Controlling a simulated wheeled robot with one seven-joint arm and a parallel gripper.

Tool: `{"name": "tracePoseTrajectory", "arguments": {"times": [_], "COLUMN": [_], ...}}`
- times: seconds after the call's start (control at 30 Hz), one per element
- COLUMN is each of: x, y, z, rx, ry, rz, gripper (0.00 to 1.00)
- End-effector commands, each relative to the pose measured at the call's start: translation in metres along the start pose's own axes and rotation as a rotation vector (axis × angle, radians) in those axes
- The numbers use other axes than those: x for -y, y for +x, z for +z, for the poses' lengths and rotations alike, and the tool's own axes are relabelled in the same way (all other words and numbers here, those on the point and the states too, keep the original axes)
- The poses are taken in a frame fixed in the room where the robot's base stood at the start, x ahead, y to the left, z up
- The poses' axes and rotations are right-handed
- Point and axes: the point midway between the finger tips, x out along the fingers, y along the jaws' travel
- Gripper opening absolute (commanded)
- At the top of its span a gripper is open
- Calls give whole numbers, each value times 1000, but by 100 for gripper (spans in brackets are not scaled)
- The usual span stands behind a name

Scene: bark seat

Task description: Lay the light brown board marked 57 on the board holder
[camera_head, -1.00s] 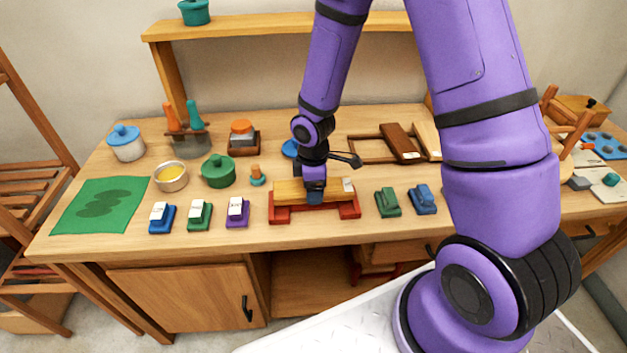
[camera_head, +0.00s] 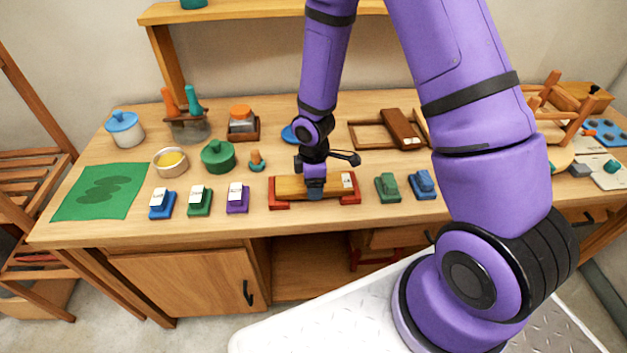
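The light brown board (camera_head: 291,187) lies lengthwise in the red board holder (camera_head: 281,204) near the front middle of the bench. A pale label shows at its right end, too small to read. My gripper (camera_head: 315,192) is over the board's middle, pointing down, with its fingers at the board. The fingertips are small and partly hidden, so I cannot tell whether they grip the board.
A wooden frame (camera_head: 366,135) with a dark brown board (camera_head: 402,128) lies behind to the right. Green (camera_head: 387,188) and blue (camera_head: 423,185) blocks stand right of the holder. A purple labelled block (camera_head: 238,198) stands left. A green pot (camera_head: 217,157) is farther back.

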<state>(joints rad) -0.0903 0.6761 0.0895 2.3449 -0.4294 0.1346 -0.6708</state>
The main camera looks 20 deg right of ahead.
Motion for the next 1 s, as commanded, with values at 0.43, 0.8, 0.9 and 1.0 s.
{"name": "tracePoseTrajectory", "arguments": {"times": [0.43, 0.8, 0.9, 1.0], "x": [0, 0, 0, 0], "y": [0, 6, 5, 5], "z": [0, 0, 0, 0], "rx": [0, 0, 0, 0], "ry": [0, 0, 0, 0], "rz": [0, 0, 0, 0], "gripper": [45, 79, 100, 100]}}
